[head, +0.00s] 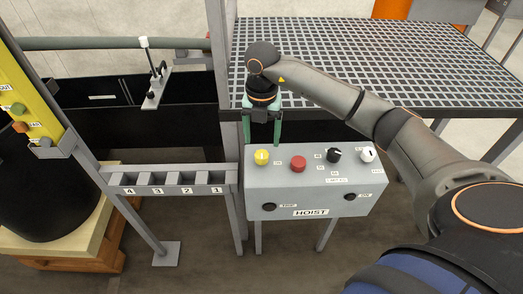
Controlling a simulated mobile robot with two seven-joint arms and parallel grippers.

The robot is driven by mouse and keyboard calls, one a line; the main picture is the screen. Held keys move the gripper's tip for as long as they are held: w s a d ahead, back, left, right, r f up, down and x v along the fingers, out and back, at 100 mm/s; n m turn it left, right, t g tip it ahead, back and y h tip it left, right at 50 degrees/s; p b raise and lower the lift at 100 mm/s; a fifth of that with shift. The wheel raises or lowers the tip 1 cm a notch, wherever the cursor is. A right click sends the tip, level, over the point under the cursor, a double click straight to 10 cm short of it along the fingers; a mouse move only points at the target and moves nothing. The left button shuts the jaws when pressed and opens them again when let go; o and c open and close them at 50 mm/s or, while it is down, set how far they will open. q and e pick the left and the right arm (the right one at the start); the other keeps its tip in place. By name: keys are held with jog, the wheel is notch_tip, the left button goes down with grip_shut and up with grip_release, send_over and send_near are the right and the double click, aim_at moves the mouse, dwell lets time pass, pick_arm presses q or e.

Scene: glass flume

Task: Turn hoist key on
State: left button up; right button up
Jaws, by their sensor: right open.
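The grey hoist control box (312,184) stands in the middle of the head view with a HOIST label on its front. Its top carries a yellow button (262,157), a red button (298,163), a black knob (334,155) and a white-topped switch (367,155). Two dark round fittings show on its front, one at left (269,207) and one at right (349,196). The small labels are too blurred to tell which control is the key. My right gripper (262,132) is open and empty, fingers pointing down near the box's back left, by the yellow button. My left gripper is out of view.
A dark grated platform (370,60) lies behind the box. A grey slotted rack (170,189) numbered 4 to 1 stands left of it. A lever (152,75) rises at the back left. A yellow panel (28,100) and a black drum (45,190) are at far left.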

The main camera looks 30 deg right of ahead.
aim_at(262, 154)
notch_tip(262, 154, down, 6)
jog(key=shift+f, duration=0.1)
jog(key=shift+a, duration=0.1)
jog(key=shift+c, duration=0.2)
grip_shut()
dwell(0.5)
